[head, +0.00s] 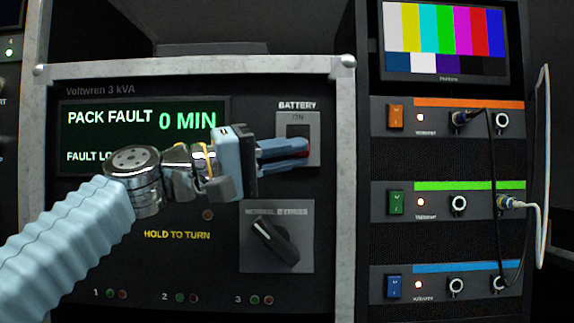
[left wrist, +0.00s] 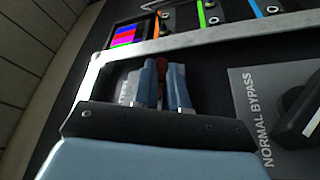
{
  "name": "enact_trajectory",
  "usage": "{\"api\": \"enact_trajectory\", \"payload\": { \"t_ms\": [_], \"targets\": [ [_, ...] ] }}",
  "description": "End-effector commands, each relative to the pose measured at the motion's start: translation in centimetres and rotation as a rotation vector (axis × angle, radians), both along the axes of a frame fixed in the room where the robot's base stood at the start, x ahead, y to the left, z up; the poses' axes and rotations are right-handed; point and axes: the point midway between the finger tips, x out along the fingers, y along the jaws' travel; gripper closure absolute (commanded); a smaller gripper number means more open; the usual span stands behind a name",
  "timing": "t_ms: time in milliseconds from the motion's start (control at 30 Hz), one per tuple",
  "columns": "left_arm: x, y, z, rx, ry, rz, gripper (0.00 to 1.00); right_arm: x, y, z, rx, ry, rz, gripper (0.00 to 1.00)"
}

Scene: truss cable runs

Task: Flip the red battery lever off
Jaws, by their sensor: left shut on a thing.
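The red battery lever (head: 303,146) is on the grey BATTERY plate (head: 312,119) at the upper right of the Voltwren panel. Only a little red shows past my fingers in the head view. My left gripper (head: 298,149) reaches in from the left and is shut on the lever. In the left wrist view the red lever (left wrist: 161,72) sits between the two blue fingers (left wrist: 166,90). The word ON shows on the plate above the fingers. The lower part of the plate is partly hidden by the gripper. My right gripper is not in view.
A black NORMAL BYPASS knob (head: 272,241) sits just below my gripper. The screen (head: 140,125) reads PACK FAULT and 0 MIN. At right, a rack (head: 450,150) has coloured switches and plugged cables (head: 495,150) hanging in front. A metal frame edge (head: 345,190) lies between.

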Motion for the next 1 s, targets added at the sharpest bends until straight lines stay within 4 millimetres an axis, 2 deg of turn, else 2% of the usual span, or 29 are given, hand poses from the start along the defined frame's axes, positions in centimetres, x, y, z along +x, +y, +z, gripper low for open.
{"api": "enact_trajectory", "payload": {
  "t_ms": [133,600,633,700,1000],
  "targets": [
    [-0.02,-0.25,-0.43,0.004,-0.027,-0.008,1.0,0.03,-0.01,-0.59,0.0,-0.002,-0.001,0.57],
    [0.01,-0.29,-0.4,0.005,-0.04,-0.009,1.0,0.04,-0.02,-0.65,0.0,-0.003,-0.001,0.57],
    [0.02,-0.29,-0.41,0.005,-0.04,-0.009,0.84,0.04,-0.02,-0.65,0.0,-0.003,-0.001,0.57],
    [0.01,-0.31,-0.41,0.005,-0.04,-0.009,0.77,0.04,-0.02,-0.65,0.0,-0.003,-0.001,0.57],
    [-0.03,0.2,-0.42,0.003,-0.041,-0.003,0.77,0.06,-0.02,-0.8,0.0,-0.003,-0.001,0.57]
  ]
}}
